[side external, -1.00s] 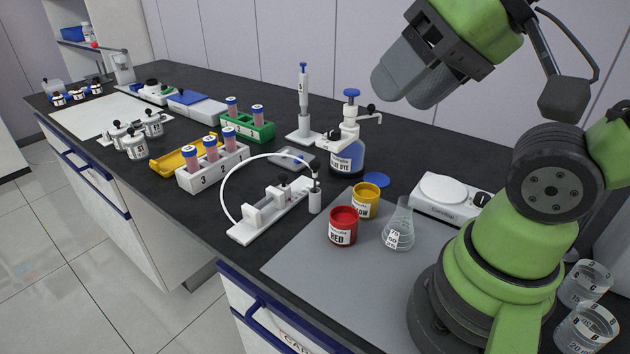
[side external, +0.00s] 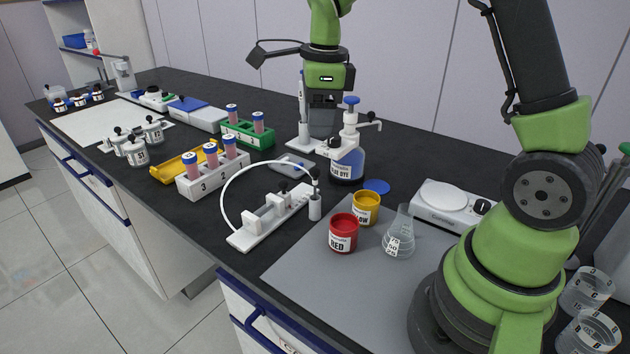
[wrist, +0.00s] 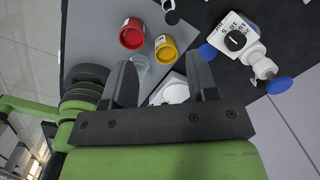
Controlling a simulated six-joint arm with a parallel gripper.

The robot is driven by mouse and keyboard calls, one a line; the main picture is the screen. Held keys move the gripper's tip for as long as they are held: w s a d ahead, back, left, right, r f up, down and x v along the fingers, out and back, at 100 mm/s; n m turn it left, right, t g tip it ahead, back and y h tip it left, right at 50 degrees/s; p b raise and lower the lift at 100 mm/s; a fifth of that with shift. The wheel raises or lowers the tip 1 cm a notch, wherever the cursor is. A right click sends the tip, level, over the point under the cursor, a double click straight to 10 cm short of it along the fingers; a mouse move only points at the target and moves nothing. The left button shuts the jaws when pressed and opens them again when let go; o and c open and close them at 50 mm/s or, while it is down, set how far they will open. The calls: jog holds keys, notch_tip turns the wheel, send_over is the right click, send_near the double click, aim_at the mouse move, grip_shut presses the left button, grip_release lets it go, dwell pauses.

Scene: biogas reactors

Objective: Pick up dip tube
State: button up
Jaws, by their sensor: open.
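I take the dip tube to be the piece with a black knob (side external: 314,174) at the right end of a thin white arched hose, standing at a small white cylinder (side external: 315,208). In the wrist view a small white and black piece (wrist: 170,12) at the top edge may be its upper end. My gripper (side external: 322,125) hangs pointing down behind the blue dye bottle (side external: 347,166), beside the pipette stand. In the wrist view my gripper (wrist: 161,75) has its fingers wide apart with nothing held between them. Its fingertips are partly hidden in the side view.
The red pot (side external: 343,234), yellow pot (side external: 366,207) and glass flask (side external: 398,238) stand on the grey mat (side external: 310,290). A white scale (side external: 440,205) stands to their right. Tube racks (side external: 215,181) stand left of the hose fixture (side external: 250,236).

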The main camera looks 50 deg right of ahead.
aim_at(315, 177)
jog(key=f+m, duration=0.1)
jog(key=w+d+f+m, duration=0.1)
jog(key=f, duration=0.1)
jog(key=d+f+m+g, duration=0.1)
jog(key=shift+w+f+m, duration=0.2)
jog(key=shift+m, duration=0.1)
notch_tip(315, 177, down, 4)
jog(key=shift+r, duration=0.2)
jog(key=shift+w+a+f, duration=0.1)
jog(key=shift+f, duration=1.4)
jog(key=shift+w+a+f, duration=0.1)
jog(key=shift+f, duration=1.4)
grip_shut()
